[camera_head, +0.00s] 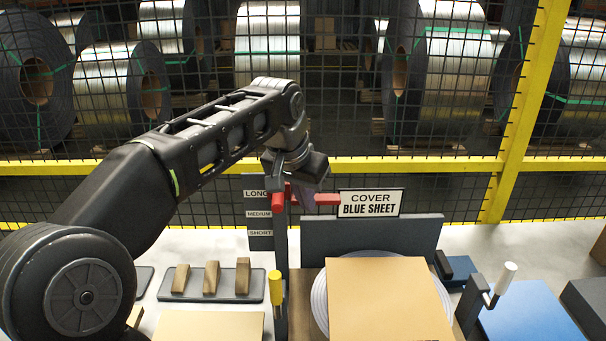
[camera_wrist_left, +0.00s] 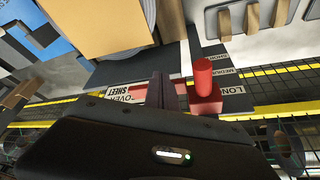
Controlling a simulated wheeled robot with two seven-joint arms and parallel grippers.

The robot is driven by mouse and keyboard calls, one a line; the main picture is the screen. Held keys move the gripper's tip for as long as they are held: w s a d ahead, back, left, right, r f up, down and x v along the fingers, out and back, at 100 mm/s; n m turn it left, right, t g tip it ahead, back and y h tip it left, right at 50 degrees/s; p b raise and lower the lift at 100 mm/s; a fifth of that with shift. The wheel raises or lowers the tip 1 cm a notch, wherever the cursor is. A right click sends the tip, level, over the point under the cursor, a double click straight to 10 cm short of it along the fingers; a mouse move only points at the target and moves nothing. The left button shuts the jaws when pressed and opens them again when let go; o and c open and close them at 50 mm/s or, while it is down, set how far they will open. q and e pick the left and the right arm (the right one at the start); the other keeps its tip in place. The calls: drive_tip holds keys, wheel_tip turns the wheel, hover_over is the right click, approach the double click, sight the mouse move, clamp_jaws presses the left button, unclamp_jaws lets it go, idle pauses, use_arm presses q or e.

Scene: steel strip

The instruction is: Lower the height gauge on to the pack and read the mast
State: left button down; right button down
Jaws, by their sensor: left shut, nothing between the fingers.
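The pack (camera_head: 390,300) is a tan-topped block on a pale round coil (camera_head: 319,300); its tan top also shows at the top of the left wrist view (camera_wrist_left: 105,25). The height gauge has a dark upright mast (camera_head: 281,260) left of the pack and a red arm (camera_head: 322,199) well above the pack's top. A red knob (camera_wrist_left: 203,78) shows in the left wrist view. A board (camera_head: 258,234) behind the mast reads LONG, MEDIUM, SHORT. My left gripper (camera_head: 308,194) is shut and empty, close by the red arm; whether it touches is unclear. My right gripper is not in view.
A sign (camera_head: 370,203) reads COVER BLUE SHEET. A tray (camera_head: 168,296) holds three wooden blocks. A yellow-handled tool (camera_head: 276,284) stands by the mast. A white-handled lever (camera_head: 505,278) and blue sheet (camera_head: 535,312) lie right. Mesh fence with a yellow rail (camera_head: 420,164) closes the back.

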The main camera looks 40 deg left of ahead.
use_arm(q)
wheel_tip(320, 180, down, 6)
drive_tip(key=b, duration=0.4)
drive_tip(key=shift+f+b, duration=0.2)
drive_tip(key=shift+b, duration=0.15)
drive_tip(key=shift+f, duration=0.15)
idle(0.5)
drive_tip(key=shift+f+b, duration=0.35)
drive_tip(key=shift+b, duration=0.05)
wheel_tip(320, 180, down, 9)
drive_tip(key=b, duration=0.7)
idle(2.3)
drive_tip(key=shift+r, duration=0.2)
wheel_tip(320, 180, up, 8)
drive_tip(key=p, duration=0.7)
drive_tip(key=shift+f, duration=0.15)
